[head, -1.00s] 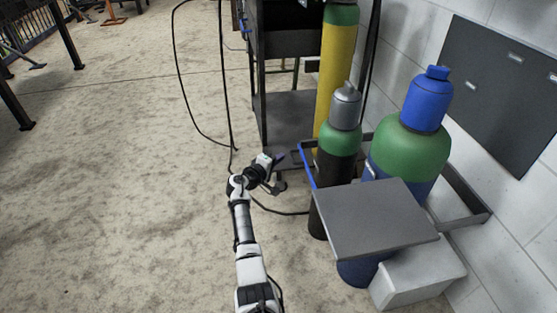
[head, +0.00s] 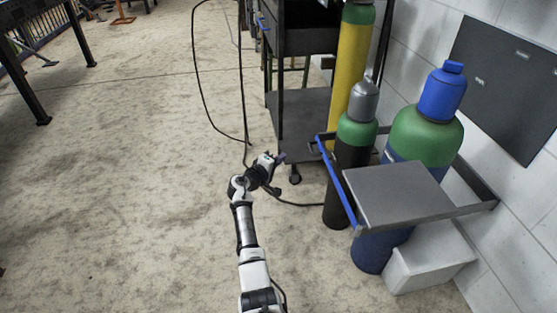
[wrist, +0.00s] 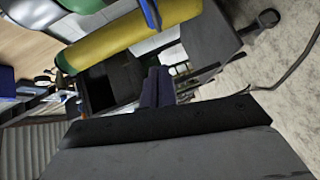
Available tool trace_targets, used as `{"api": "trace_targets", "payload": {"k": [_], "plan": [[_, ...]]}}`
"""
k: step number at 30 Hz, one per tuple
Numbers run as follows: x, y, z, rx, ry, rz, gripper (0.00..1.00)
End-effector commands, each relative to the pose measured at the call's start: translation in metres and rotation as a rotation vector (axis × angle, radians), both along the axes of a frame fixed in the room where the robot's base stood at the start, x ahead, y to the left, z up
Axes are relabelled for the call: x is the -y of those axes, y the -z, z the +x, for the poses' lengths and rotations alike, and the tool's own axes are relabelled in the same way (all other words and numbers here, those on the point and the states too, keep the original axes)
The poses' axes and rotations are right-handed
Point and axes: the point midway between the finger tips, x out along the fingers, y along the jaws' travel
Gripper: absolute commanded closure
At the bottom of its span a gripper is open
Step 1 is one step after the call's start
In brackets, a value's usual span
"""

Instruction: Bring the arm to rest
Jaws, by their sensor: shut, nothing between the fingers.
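My gripper (head: 281,158) is at the end of my arm, in the middle of the head view, in the air over the concrete floor. It points to the right and away, toward the foot of the black cart. In the wrist view its dark fingers (wrist: 157,88) are together with nothing between them. No object is in contact with it in either view.
A black cart (head: 305,110) with a hanging cable stands beyond my gripper. Right of it are a yellow cylinder (head: 349,75), a black-and-green cylinder (head: 347,170), a blue-and-green cylinder (head: 425,135) and a grey plate (head: 398,194). Open floor (head: 120,190) lies left.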

Motion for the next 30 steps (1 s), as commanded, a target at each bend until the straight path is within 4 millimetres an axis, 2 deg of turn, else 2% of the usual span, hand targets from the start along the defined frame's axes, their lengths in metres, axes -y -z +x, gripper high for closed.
{"api": "trace_targets", "payload": {"k": [10, 14, 17, 20, 21, 23, 24, 26, 30], "plan": [[0.001, -0.002, -0.001, 0.001, 0.000, 0.001, 1.00], [-0.015, -0.016, 0.001, 0.030, -0.038, 0.030, 1.00], [-0.051, -0.047, 0.002, 0.096, -0.128, 0.102, 1.00], [-0.104, -0.095, -0.004, 0.189, -0.266, 0.207, 1.00], [-0.127, -0.116, -0.009, 0.227, -0.327, 0.253, 1.00], [-0.159, -0.147, -0.021, 0.283, -0.421, 0.319, 1.00], [-0.180, -0.168, -0.030, 0.320, -0.482, 0.363, 1.00], [-0.210, -0.199, -0.048, 0.373, -0.575, 0.429, 1.00], [-0.270, -0.270, -0.102, 0.489, -0.795, 0.579, 1.00]]}}
